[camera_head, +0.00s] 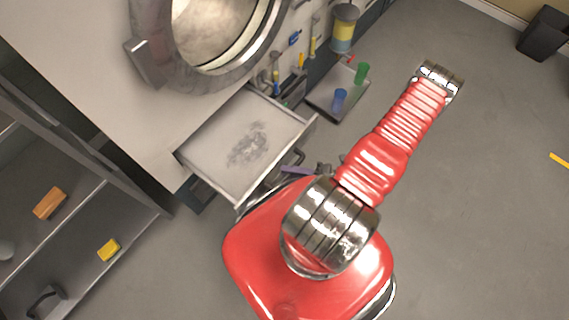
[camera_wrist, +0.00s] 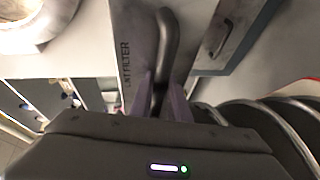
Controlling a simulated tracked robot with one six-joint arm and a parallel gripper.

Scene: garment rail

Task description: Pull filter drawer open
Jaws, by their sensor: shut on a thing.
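The filter drawer (camera_head: 215,160) is pulled well out of the white machine in the head view, with a patch of grey lint on its pale tray floor. In the wrist view its front panel (camera_wrist: 130,25) carries a label that ends in "FILTER". My gripper (camera_wrist: 162,98) has its purple fingers on both sides of the dark drawer handle (camera_wrist: 168,40) and is shut on it. In the head view my gripper (camera_head: 298,169) is at the drawer's front, partly hidden behind my red arm.
A shelf unit (camera_head: 75,230) with orange and yellow blocks stands at left. Floor at right is mostly clear.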

